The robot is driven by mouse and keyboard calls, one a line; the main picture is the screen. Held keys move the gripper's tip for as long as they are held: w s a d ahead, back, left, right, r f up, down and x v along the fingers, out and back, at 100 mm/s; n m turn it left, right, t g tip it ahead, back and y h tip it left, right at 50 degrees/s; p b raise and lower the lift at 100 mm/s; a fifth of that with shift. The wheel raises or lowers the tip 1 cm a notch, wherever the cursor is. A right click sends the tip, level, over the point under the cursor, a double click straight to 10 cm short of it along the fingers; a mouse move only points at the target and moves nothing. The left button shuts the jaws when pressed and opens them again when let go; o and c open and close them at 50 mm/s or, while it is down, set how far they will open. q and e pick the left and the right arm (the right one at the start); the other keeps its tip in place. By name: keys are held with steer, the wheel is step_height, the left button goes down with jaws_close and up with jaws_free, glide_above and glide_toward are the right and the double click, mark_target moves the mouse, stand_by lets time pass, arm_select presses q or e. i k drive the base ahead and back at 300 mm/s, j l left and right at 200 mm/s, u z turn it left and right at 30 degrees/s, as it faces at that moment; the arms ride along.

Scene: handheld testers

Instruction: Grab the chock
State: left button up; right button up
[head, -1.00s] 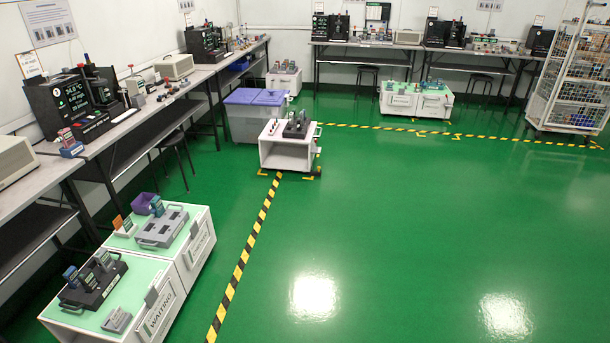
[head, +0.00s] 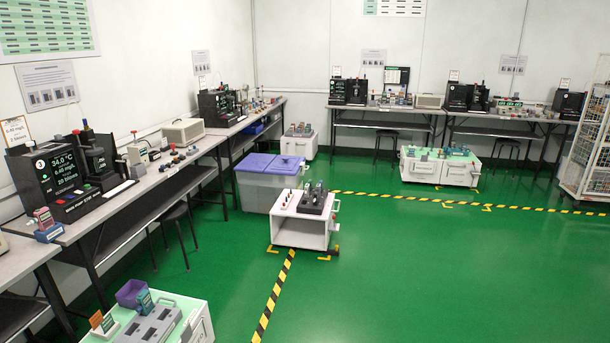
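No chock can be made out for certain. A small dark piece (head: 333,252) lies on the floor at the lower right corner of the white cart (head: 289,234). It is too small to tell whether it is a chock or a wheel. The cart stands on the green floor at mid-distance, with a dark holder (head: 315,202) and small items on its top. Neither of my grippers is in view.
Purple-lidded grey bins (head: 262,185) stand behind the cart. A workbench (head: 105,218) with stools runs along the left wall. A white cabinet (head: 200,327) is at the lower left. The green floor (head: 430,275) to the right is open.

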mark_target(333, 253)
steer(key=i, duration=3.95)
